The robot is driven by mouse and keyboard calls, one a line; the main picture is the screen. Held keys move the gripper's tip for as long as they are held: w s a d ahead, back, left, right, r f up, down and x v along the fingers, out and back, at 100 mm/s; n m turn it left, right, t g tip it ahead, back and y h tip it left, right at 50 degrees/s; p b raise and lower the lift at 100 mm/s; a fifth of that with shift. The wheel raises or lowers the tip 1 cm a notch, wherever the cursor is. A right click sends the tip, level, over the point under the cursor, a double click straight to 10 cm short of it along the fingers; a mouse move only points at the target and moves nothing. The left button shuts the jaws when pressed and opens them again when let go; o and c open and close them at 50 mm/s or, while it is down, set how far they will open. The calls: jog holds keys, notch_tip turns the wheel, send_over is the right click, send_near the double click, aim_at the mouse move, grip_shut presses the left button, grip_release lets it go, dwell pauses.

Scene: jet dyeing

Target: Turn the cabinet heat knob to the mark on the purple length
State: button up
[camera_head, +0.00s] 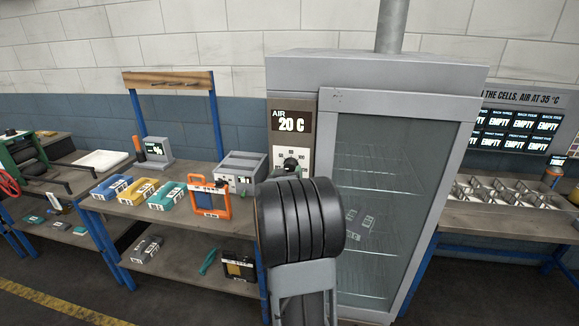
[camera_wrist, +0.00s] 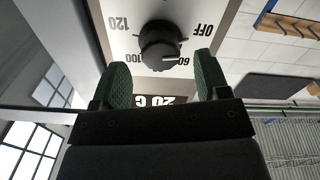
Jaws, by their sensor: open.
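The heat knob (camera_wrist: 158,42) is black and round, on a white dial plate (camera_wrist: 120,45) with the marks OFF, 60, 100 and 120 legible. A pale line on the knob lies towards the 60 side. In the head view the knob (camera_head: 290,165) sits on the grey cabinet (camera_head: 400,75), below a display (camera_head: 291,122) reading AIR 20 C. My gripper (camera_wrist: 162,68) is open, its green fingers on either side of the knob's near edge, apparently apart from it. I cannot make out a purple length.
The cabinet's glass door (camera_head: 385,190) is shut, with wire racks inside. Left, a bench (camera_head: 130,208) holds blue, yellow and teal packs, an orange frame (camera_head: 208,197) and a grey device (camera_head: 240,172). Right, a metal tray (camera_head: 510,196) stands below a panel reading EMPTY (camera_head: 515,130).

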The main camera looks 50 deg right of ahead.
aim_at(289, 169)
jog(key=shift+p+x, duration=0.4)
jog(key=shift+x, duration=1.5)
jog(key=shift+c, duration=0.4)
jog(key=c, duration=0.9)
jog(key=shift+o, duration=0.2)
jog(key=shift+f+m+b, duration=0.25)
jog(key=shift+m+b, duration=0.25)
jog(key=shift+b, duration=0.55)
jog(key=m+b, duration=0.2)
jog(key=b, duration=0.1)
jog(key=shift+f+b, duration=0.15)
jog(key=shift+b, duration=0.2)
jog(key=m+b, duration=0.3)
jog(key=b, duration=0.1)
jog(key=shift+m, duration=0.3)
jog(key=shift+r+m+b, duration=0.15)
jog(key=shift+m+b, duration=0.45)
jog(key=shift+m, duration=0.15)
jog(key=shift+r+m+b, duration=0.15)
jog(key=shift+m+b, duration=0.45)
jog(key=shift+m, duration=0.15)
